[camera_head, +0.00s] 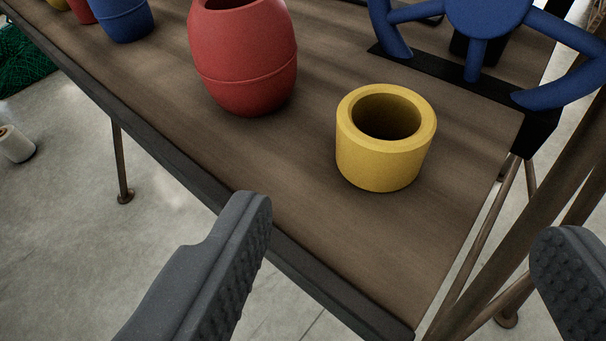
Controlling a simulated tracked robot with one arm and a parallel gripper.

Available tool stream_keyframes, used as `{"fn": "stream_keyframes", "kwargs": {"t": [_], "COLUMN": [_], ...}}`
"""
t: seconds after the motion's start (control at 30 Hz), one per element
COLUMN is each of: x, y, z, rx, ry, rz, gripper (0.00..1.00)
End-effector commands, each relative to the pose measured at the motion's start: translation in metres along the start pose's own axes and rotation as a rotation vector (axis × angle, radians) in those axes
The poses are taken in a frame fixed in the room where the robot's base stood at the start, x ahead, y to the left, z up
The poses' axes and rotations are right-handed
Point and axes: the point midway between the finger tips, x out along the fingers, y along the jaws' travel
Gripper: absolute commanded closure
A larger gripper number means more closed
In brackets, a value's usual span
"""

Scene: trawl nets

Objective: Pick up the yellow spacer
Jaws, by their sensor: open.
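The yellow spacer (383,165) is a short, thick-walled ring standing upright on the wooden table (420,235), near its right end. Its round hole faces up. My gripper (405,240) is open and empty, with one dark grey finger at lower left and the other at the lower right edge. The spacer lies beyond the fingertips, between them in the picture and apart from both.
A red barrel-shaped float (243,65) stands left of the spacer. A blue wheel-like part (485,25) is behind it at upper right. More blue and red pieces stand at the upper left. A brown beam (545,200) crosses at right. The table's front corner is bare.

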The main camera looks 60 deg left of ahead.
Motion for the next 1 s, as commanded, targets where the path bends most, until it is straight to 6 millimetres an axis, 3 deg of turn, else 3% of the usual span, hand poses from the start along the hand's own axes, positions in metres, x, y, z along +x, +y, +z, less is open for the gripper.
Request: {"fn": "stream_keyframes", "kwargs": {"t": [0.43,0.77,1.0], "x": [0.066,0.086,0.113], "y": [0.001,0.0,-0.002], "z": [0.0,-0.001,0.002], "rx": [-0.002,-0.001,-0.002], "ry": [0.003,0.003,0.002], "rz": [0.001,0.002,0.0], "gripper": [0.26,0.26,0.26]}}
